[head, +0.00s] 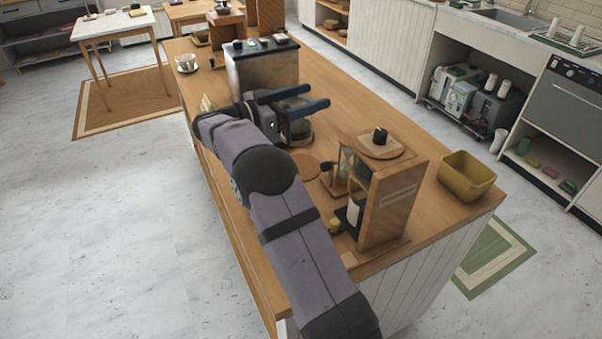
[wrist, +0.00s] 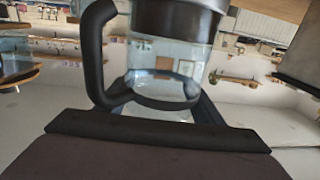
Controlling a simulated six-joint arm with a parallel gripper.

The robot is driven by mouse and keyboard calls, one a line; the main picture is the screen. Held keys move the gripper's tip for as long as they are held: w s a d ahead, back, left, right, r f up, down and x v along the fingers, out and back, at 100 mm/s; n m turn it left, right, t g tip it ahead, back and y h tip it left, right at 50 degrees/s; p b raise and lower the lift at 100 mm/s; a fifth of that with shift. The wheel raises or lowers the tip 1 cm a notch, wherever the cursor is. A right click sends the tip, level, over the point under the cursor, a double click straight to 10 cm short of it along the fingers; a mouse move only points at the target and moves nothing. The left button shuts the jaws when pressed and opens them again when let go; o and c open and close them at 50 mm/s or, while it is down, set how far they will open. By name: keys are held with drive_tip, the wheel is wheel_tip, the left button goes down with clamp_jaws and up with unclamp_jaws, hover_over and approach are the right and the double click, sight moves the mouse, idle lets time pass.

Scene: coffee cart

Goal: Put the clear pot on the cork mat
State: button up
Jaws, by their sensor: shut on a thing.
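The clear pot (head: 299,132) is a glass carafe with a dark band and a black handle. It is between the fingers of my gripper (head: 303,99), in front of the dark-topped machine. In the wrist view the pot (wrist: 165,60) is upright in the picture, with its black handle on the left and the jaws closed around its lower part. I cannot tell whether its base touches the counter. The cork mat (head: 306,167) is a flat round brown disc on the counter, just nearer than the pot. Nothing visible stands on it; my arm partly covers its left side.
A dark-topped metal machine (head: 262,70) stands behind the pot. A wooden box stand (head: 392,195) with a round top plate stands right of the mat, with an hourglass (head: 345,162) beside it. A yellow bin (head: 467,176) sits at the right end.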

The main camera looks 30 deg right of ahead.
drive_tip(key=shift+s+d+f+m+g, duration=0.1)
drive_tip(key=shift+s+d+m+g, duration=0.25)
drive_tip(key=shift+d, duration=0.2)
wheel_tip(320, 180, down, 10)
drive_tip(key=p, duration=0.1)
idle(0.5)
drive_tip(key=shift+f, duration=0.1)
drive_tip(key=o, duration=1.7)
drive_tip(key=a+b, duration=0.3)
drive_tip(key=a, duration=0.9)
drive_tip(key=shift+s, duration=0.1)
